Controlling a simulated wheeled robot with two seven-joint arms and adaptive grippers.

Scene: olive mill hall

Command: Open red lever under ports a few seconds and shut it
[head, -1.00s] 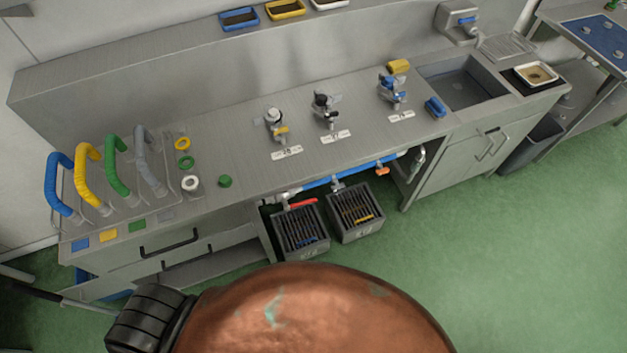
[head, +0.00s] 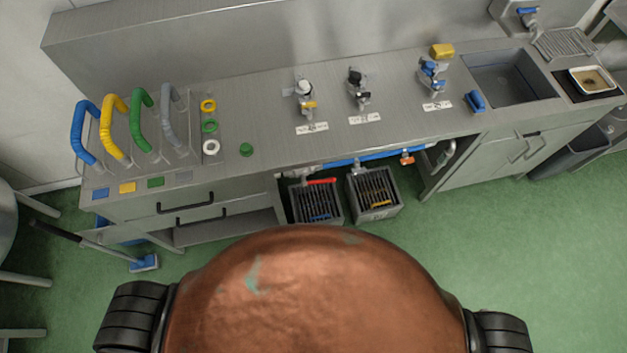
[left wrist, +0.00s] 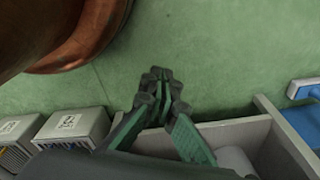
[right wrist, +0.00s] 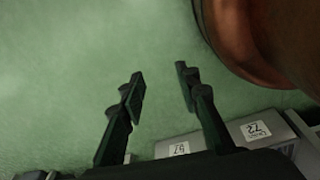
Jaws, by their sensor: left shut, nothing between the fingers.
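The red lever (head: 320,181) is a small bright handle under the counter's front edge, on the pipework above the left grated bin. It lies roughly level along the pipe. Three ports stand on the counter: a white-topped one (head: 305,92), a black one (head: 358,86) and a blue one (head: 431,75), each with a label in front. My left gripper (left wrist: 161,76) is shut and empty in the left wrist view, over the floor beside an open drawer or shelf. My right gripper (right wrist: 160,74) is open and empty over green floor. Neither gripper shows in the head view.
A left grated bin (head: 316,218) and right grated bin (head: 374,211) stand on the floor beneath the pipes. A blue pipe (head: 374,158) with an orange lever (head: 407,161) runs along there. Coloured hoop handles stand left, a sink (head: 508,78) right. Floor right of the bins is clear.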

